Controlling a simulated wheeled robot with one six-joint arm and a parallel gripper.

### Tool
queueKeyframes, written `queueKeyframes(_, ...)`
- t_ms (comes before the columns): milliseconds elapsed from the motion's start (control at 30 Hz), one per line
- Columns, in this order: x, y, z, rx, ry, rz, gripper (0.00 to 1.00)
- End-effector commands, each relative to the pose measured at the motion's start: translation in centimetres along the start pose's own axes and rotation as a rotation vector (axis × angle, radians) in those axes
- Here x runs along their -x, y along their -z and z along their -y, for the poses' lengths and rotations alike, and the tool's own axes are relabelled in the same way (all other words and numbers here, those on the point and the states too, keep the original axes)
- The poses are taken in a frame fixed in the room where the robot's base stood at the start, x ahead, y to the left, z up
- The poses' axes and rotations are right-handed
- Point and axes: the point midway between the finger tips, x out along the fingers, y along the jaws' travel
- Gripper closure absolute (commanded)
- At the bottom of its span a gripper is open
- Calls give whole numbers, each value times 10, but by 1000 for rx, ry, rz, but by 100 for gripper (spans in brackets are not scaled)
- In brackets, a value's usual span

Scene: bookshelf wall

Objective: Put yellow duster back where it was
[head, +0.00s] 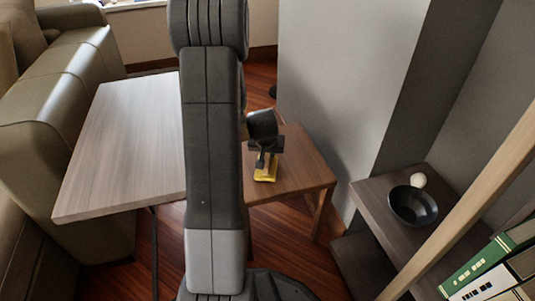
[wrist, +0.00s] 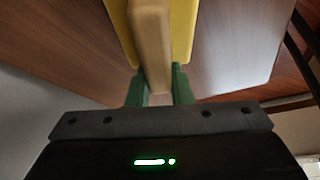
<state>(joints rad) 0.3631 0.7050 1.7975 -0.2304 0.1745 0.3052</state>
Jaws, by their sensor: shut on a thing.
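The yellow duster (head: 265,178) shows at the small brown side table (head: 299,172), under my gripper (head: 266,158). In the wrist view the duster (wrist: 182,30) has a pale wooden grip with yellow along both sides. My gripper's green fingertips (wrist: 159,88) are shut on that grip from both sides. I cannot tell whether the duster touches the tabletop or hangs just above it. My arm hides the left part of the side table in the head view.
A pale wood table (head: 120,145) stands on the left beside a sofa (head: 55,85). On the right a dark shelf (head: 368,198) bears a black bowl (head: 413,206) and a white ball (head: 418,181). Binders (head: 490,275) and a slanting wooden post (head: 465,210) are at the lower right.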

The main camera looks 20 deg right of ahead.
Motion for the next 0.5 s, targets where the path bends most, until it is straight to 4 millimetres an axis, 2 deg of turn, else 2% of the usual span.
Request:
queueKeyframes(167, -3, -2, 0, 0, -1, 2, 100)
queueKeyframes(200, -2, -1, 0, 0, -1, 1, 73)
queueKeyframes(267, -2, -1, 0, 0, -1, 1, 61)
queueKeyframes(500, -2, -1, 0, 0, 0, 1, 59)
